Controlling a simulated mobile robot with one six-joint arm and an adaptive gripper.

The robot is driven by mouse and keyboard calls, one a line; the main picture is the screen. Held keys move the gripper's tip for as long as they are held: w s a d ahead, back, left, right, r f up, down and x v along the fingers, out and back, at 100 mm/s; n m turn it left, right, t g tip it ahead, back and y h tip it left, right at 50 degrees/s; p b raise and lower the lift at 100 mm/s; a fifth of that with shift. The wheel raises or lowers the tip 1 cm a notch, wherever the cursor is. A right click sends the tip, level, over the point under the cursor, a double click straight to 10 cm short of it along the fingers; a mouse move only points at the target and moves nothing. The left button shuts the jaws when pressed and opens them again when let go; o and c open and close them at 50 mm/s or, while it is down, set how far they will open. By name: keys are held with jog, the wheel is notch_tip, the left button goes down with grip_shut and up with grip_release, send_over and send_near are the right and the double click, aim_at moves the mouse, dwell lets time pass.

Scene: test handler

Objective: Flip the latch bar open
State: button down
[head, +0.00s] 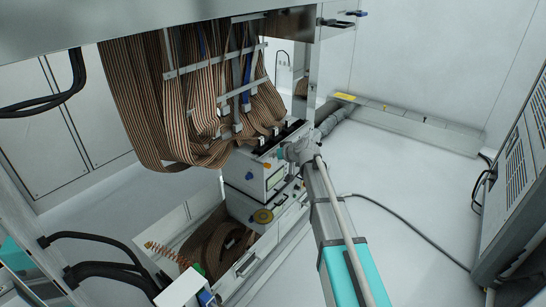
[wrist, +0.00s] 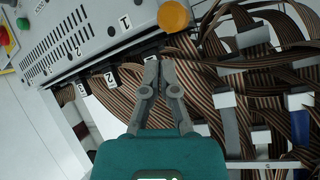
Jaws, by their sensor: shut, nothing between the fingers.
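My gripper (wrist: 159,64) is shut and empty in the wrist view. Its fingertips are close to a dark connector row (wrist: 125,70) along the lower edge of a grey panel (wrist: 100,42). White tags numbered 1, 2 and 3 mark this panel and row. I cannot tell whether the fingertips touch anything. No latch bar stands out clearly; the fingers may hide part of it. An orange round knob (wrist: 173,16) sits just beyond the fingertips. In the head view my arm reaches the grey-white unit (head: 250,172) below the ribbon cables, and the fingers are too small to make out.
Brown striped ribbon cables (head: 150,100) hang over the unit and also fill the right of the wrist view (wrist: 225,100). An open bin (head: 178,222) holds coiled cable. A thin black cable (head: 400,222) crosses the floor. The floor at right is mostly clear.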

jog(key=s+d+b, duration=0.1)
jog(key=s+d, duration=0.5)
jog(key=d, duration=0.1)
jog(key=shift+d+f, duration=0.15)
jog(key=shift+f, duration=0.25)
jog(key=shift+s, duration=0.15)
jog(key=s+d+r+m+g+h+p, duration=0.15)
jog(key=s+d+g+h+p, duration=0.35)
jog(key=s, duration=0.9)
jog(key=s+d+r+m+g+h+p, duration=0.1)
jog(key=s+d+m+g+h+p, duration=0.35)
jog(key=s, duration=0.95)
notch_tip(320, 180, up, 36)
jog(key=d+n+t+y+p, duration=0.1)
jog(key=p, duration=3.7)
jog(key=shift+s+d+r, duration=0.15)
jog(key=shift+d, duration=0.15)
